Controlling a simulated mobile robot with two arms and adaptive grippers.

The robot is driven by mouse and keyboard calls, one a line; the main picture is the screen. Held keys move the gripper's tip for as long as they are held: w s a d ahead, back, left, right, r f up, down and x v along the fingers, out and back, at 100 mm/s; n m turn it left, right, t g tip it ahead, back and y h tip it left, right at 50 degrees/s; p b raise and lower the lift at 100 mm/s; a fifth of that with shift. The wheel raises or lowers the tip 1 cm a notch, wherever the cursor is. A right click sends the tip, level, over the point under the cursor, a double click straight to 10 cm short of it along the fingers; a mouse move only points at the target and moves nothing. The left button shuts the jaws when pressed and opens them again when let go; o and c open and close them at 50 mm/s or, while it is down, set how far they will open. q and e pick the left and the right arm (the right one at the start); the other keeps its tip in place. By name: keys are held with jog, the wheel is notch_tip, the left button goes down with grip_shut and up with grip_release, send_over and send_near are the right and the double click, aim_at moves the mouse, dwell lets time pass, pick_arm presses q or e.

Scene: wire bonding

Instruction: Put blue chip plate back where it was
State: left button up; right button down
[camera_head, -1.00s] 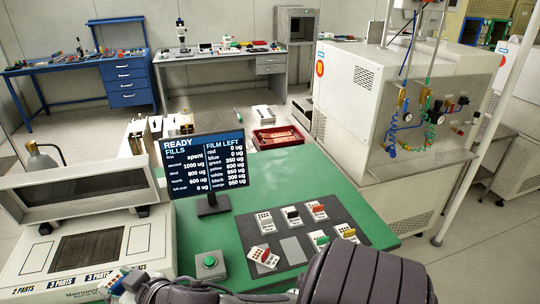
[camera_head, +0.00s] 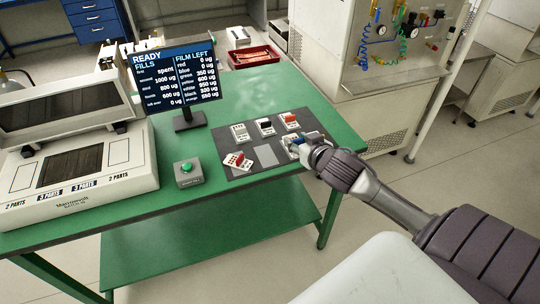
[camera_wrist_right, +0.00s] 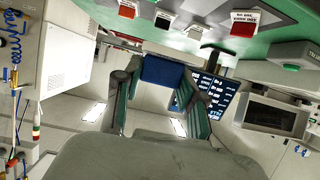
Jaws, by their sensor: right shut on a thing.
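My right gripper (camera_head: 308,146) is over the right front part of the dark mat. It is shut on the blue chip plate (camera_wrist_right: 162,70), which shows between the fingers in the right wrist view. In the head view only a bit of blue (camera_head: 315,135) shows at the fingertips. The mat (camera_head: 226,172) has a bare light grey rectangle (camera_head: 265,156) in its front row, to the left of the gripper. I cannot tell whether the held plate touches anything. My left gripper is not in view.
White, black (camera_head: 265,126) and red (camera_head: 290,121) chip plates stand in the back row. A tilted plate with red (camera_head: 238,161) lies front left. The gripper covers the front right plates. A green button box (camera_head: 188,173) and a monitor (camera_head: 175,80) stand left.

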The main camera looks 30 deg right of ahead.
jog(key=shift+w+d+f, duration=0.15)
jog(key=shift+d, duration=0.75)
jog(key=shift+w+d+f, duration=0.1)
jog(key=shift+w, duration=0.2)
jog(key=p, duration=0.1)
send_over(267, 158)
notch_tip(267, 158, down, 6)
jog(key=shift+d+f, duration=0.15)
jog(key=shift+f, duration=2.15)
jog(key=shift+f, duration=0.2)
jog(key=c, duration=0.7)
grip_release()
